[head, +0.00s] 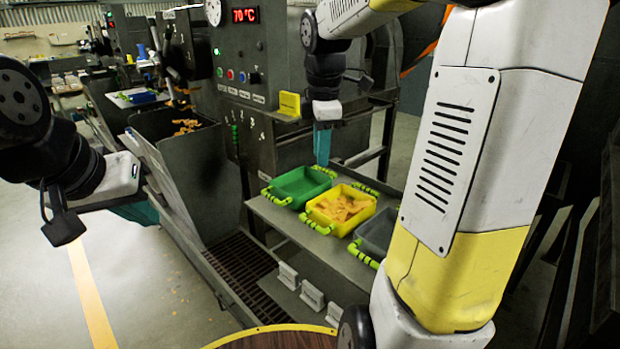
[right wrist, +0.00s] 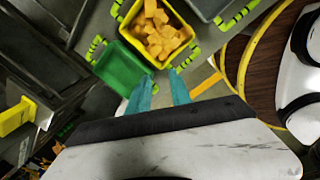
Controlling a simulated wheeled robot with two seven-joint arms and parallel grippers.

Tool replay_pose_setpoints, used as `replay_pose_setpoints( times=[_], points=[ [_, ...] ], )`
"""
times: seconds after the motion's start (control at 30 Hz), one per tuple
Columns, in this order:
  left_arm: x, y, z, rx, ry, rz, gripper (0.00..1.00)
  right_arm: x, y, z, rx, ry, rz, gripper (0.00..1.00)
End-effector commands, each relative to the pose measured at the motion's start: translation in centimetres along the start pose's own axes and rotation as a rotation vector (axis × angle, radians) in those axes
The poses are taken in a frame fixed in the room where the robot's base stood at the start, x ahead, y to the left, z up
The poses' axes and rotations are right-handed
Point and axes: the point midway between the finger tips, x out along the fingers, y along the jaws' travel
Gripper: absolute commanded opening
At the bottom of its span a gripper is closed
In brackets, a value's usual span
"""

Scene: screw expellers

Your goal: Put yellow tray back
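The yellow tray (head: 356,226) sits on a grey shelf between a green tray and a grey tray, with orange-tan chunks in it. It also shows in the right wrist view (right wrist: 130,41), beyond the fingertips. My right gripper (head: 322,160) has teal fingers pointing down above the back of the green and yellow trays. In the right wrist view its fingers (right wrist: 160,84) are apart with nothing between them, and they look clear of the tray. My left gripper (head: 143,214) is far left, away from the trays; its teal fingers are mostly hidden behind my wrist.
The green tray (head: 290,193) is left of the yellow one and the grey tray (head: 381,228) is right. Lime-green handles flank the trays on the shelf (head: 290,222). A control panel (head: 245,60) rises behind. A round wooden table (head: 275,341) is at the front.

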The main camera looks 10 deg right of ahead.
Motion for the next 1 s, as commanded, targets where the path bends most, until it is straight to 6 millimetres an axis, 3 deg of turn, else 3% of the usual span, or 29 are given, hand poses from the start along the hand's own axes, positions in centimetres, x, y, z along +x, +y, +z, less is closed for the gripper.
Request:
replay_pose_setpoints(
  times=[0.03,0.2,0.43,0.63,1.0],
  points=[
    [0.0,0.0,0.0,0.0,0.0,0.0,0.0,-1.3,-2.1,-0.5,0.137,0.008,0.045,0.25],
    [0.0,0.0,0.0,0.0,0.0,0.0,0.0,-3.5,-8.4,-1.7,0.676,0.129,0.158,0.25],
    [0.0,0.0,0.0,0.0,0.0,0.0,0.0,-3.5,-14.8,-2.8,1.248,0.374,0.172,0.25],
    [0.0,0.0,0.0,0.0,0.0,0.0,0.0,-3.1,-16.6,-3.2,1.44,0.471,0.137,0.25],
    [0.0,0.0,0.0,0.0,0.0,0.0,0.0,-3.1,-16.7,-3.2,1.452,0.475,0.135,0.25]
  ],
)
